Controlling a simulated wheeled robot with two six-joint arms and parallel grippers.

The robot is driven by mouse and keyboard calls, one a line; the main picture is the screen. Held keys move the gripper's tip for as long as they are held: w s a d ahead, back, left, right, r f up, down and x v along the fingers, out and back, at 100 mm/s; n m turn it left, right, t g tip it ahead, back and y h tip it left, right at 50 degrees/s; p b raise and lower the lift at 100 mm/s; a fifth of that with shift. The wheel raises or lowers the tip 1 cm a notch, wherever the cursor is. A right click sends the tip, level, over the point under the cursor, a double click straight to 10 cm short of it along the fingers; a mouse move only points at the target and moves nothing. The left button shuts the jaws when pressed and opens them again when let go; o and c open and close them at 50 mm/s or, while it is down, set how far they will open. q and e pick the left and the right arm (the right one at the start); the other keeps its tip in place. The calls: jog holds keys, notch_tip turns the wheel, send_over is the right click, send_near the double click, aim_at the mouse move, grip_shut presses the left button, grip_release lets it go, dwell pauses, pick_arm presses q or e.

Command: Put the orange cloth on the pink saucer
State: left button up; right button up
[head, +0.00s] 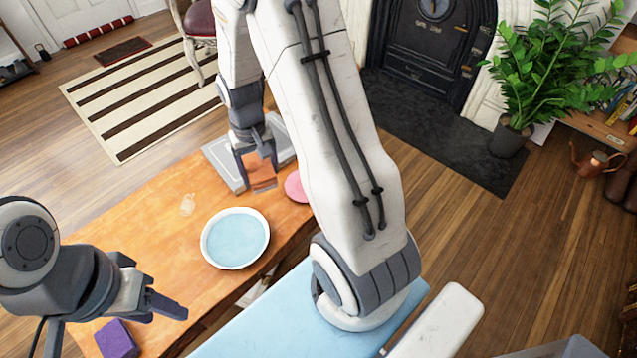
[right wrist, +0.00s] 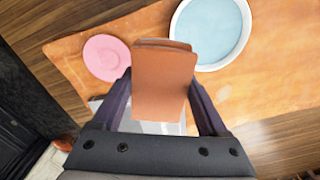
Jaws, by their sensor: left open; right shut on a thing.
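The orange cloth (right wrist: 163,85) is folded and held between the fingers of my right gripper (head: 259,172), above the far end of the wooden table. It also shows in the head view (head: 261,178). The pink saucer (head: 295,187) lies on the table just right of the cloth in the head view, partly hidden by my right arm. In the right wrist view the pink saucer (right wrist: 105,57) lies left of the cloth and looks empty. My left gripper (head: 165,301) is open and empty over the near left part of the table.
A blue bowl with a white rim (head: 235,238) stands mid-table. A grey tray (head: 222,163) lies at the far end, under my right gripper. A purple block (head: 116,339) sits at the near left, and a small clear item (head: 188,204) left of the bowl.

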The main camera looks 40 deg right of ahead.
jog(key=s+d+f+m, duration=0.2)
jog(key=s+d+m, duration=0.15)
jog(key=d, duration=0.25)
jog(key=s+d+f+m+b, duration=0.1)
jog(key=s+d+f+m, duration=0.15)
jog(key=d+m, duration=0.35)
jog(key=s+d+f+m, duration=0.1)
jog(key=s+d+m, duration=0.25)
jog(key=d, duration=0.35)
jog(key=w+a+f+b, duration=0.1)
jog(key=w+f, duration=0.1)
jog(key=w, duration=0.1)
jog(key=w+a+f, duration=0.2)
jog(key=w, duration=0.2)
jog(key=w+a+f+b, duration=0.1)
jog(key=w+a+f, duration=0.1)
jog(key=w+f, duration=0.1)
jog(key=shift+w+b, duration=0.15)
jog(key=shift+b, duration=0.15)
jog(key=shift+f+b, duration=0.55)
jog(key=shift+f, duration=1.4)
